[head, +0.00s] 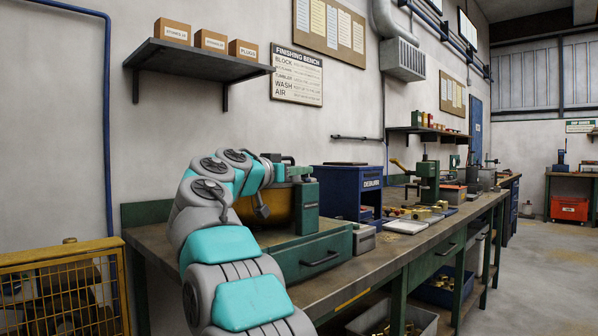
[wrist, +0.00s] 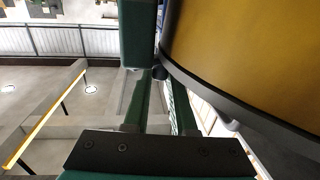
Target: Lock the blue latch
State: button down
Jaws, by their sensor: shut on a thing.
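My gripper (head: 272,167) is at the green machine with the brass-coloured drum (head: 252,208), at the upper left of that machine in the head view. It is small and dark there and partly merges with the machine's dark top parts. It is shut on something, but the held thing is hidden. I cannot make out a blue latch in either view. In the wrist view the drum (wrist: 250,50) with its dark rim fills the upper right, close to the camera. A green post (wrist: 137,35) stands beside it.
The machine sits on a long workbench (head: 370,262) with green drawers. A blue deburr cabinet (head: 350,190) stands to its right. A shelf (head: 200,62) with boxes hangs above on the wall. A yellow mesh cage (head: 65,290) is at lower left. Floor at the right is open.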

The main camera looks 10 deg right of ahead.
jog(key=shift+s+f+n+t+y+b, duration=0.2)
jog(key=shift+n+t+y+b, duration=0.3)
jog(key=shift+b, duration=1.15)
jog(key=shift+d+f+t+y+b, duration=0.1)
jog(key=shift+t+y+b, duration=0.2)
jog(key=shift+b, duration=0.3)
jog(key=shift+s+a+r+n+t+y+b, duration=0.1)
jog(key=shift+s+a+n+t+y+b, duration=0.1)
jog(key=shift+n+t+y+b, duration=0.75)
jog(key=shift+s+a+r+n+t+y+b, duration=0.15)
jog(key=shift+n+t+y+b, duration=0.25)
jog(key=shift+n+y, duration=1.15)
jog(key=shift+s+a+r+n+t+y+b, duration=0.15)
jog(key=shift+n+t+y+b, duration=0.55)
jog(key=shift+y, duration=1)
jog(key=shift+f+y, duration=0.1)
jog(key=shift+y, duration=0.2)
jog(key=c, duration=1)
grip_release()
